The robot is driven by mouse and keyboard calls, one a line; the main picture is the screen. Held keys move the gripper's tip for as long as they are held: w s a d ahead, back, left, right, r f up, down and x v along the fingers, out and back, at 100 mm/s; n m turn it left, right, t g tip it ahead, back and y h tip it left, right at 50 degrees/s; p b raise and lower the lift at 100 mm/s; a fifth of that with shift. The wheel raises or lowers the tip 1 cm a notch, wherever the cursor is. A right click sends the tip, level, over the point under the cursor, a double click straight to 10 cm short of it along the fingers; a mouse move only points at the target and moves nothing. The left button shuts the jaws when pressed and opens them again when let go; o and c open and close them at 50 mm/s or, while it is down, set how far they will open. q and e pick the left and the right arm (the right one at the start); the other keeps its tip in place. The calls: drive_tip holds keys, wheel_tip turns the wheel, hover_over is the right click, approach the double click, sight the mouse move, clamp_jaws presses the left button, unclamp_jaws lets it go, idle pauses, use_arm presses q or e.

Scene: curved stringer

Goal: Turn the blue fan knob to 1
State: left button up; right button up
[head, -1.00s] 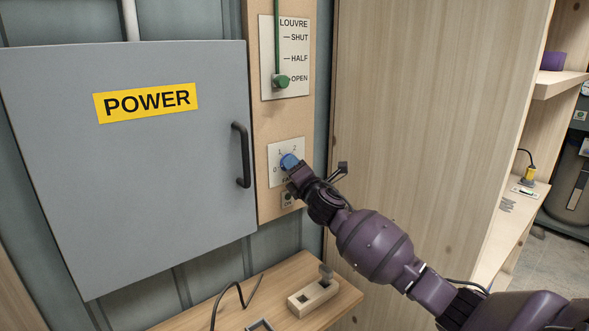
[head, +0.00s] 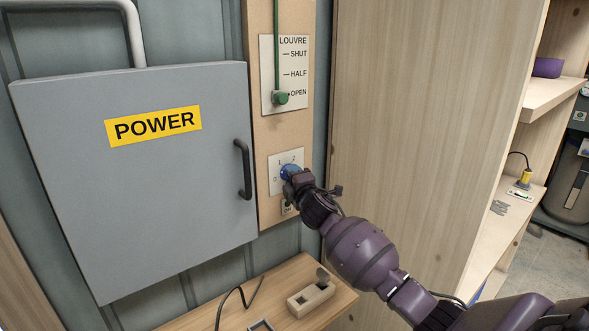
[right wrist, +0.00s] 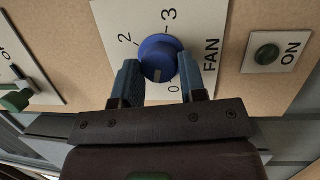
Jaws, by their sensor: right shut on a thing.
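The blue fan knob (head: 290,171) sits on a white plate (head: 273,190) marked 0, 1 and 2 on the wooden panel. In the right wrist view the knob (right wrist: 160,52) has a pale mark on its lower face, pointing down close to the 0. The 2, 3 and FAN show there; the 1 is hidden, but it shows in the head view. My right gripper (head: 292,181) is at the knob. In the right wrist view its two fingers (right wrist: 160,80) are on either side of the knob, shut on it. My left gripper is out of view.
A green louvre lever (head: 281,98) is above the plate, at OPEN. A grey POWER cabinet (head: 130,200) with a black handle (head: 243,170) is to the left. An ON button (right wrist: 267,54) is beside the fan plate. A wooden partition (head: 410,110) stands to the right.

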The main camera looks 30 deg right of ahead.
use_arm(q)
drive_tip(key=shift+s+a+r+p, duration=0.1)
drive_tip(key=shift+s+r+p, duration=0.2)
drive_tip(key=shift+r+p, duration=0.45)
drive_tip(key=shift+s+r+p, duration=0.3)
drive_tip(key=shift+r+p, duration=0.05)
drive_tip(key=shift+p, duration=0.65)
use_arm(e)
drive_tip(key=shift+r+m+g+y, duration=0.15)
drive_tip(key=shift+m+g, duration=0.4)
drive_tip(key=shift+m, duration=1.25)
drive_tip(key=shift+m+g+y, duration=0.25)
drive_tip(key=shift+m+g, duration=0.3)
drive_tip(key=shift+m, duration=1.25)
drive_tip(key=o, duration=0.9)
